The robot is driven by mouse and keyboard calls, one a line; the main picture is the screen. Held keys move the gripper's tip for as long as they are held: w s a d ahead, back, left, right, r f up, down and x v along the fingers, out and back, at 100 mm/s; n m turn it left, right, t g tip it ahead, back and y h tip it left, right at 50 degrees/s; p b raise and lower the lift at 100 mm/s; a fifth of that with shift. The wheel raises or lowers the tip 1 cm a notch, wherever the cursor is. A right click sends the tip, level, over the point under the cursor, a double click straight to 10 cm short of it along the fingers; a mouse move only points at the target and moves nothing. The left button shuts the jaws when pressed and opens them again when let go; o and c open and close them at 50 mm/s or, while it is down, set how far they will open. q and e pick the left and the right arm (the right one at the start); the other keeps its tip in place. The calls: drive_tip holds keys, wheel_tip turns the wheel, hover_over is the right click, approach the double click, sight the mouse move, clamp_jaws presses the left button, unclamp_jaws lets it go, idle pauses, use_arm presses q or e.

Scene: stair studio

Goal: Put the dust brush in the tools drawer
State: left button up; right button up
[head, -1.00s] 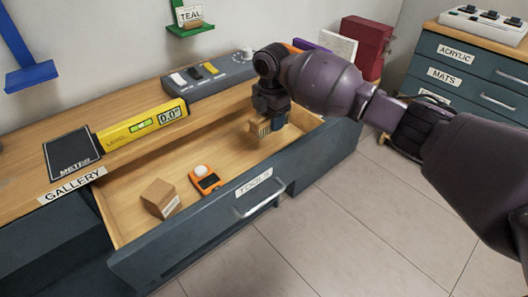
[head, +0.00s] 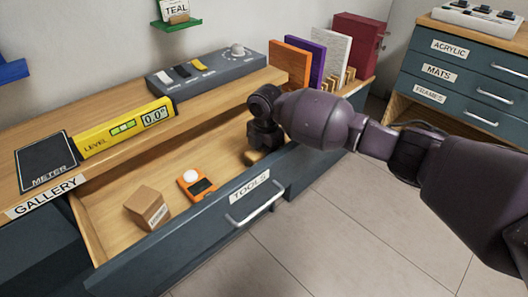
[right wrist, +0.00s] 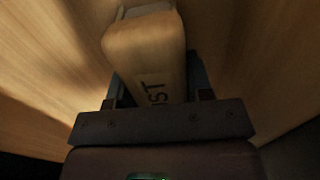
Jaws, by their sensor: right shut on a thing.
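The tools drawer (head: 185,238) is pulled open, with a TOOLS label on its front. My right gripper (head: 262,150) reaches down into the drawer's right part and is shut on the dust brush (head: 251,157). Only a small tan piece of the brush shows there, low by the drawer floor; I cannot tell whether it touches. In the right wrist view the brush's wooden block (right wrist: 145,48), with the letters "ST" visible, sits between the jaws. My left gripper is not in view.
In the drawer lie a small cardboard box (head: 148,207) and an orange meter (head: 196,185). The yellow level (head: 125,126), the black METER pad (head: 45,163) and a grey switch box (head: 208,74) are on the counter above. Bare drawer floor lies around the orange meter.

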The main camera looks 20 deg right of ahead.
drive_tip(key=shift+r, duration=0.1)
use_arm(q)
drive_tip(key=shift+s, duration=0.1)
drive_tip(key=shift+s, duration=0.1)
use_arm(e)
drive_tip(key=o, duration=0.9)
wheel_tip(320, 180, up, 4)
drive_tip(key=shift+w+r+p, duration=0.1)
drive_tip(key=shift+r+p, duration=0.15)
drive_tip(key=shift+p, duration=0.5)
wheel_tip(320, 180, up, 7)
drive_tip(key=shift+f+p, duration=0.1)
drive_tip(key=shift+p, duration=0.85)
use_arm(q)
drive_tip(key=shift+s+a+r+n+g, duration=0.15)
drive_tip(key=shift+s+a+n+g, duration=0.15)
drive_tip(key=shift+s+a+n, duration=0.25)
use_arm(e)
drive_tip(key=shift+r, duration=0.4)
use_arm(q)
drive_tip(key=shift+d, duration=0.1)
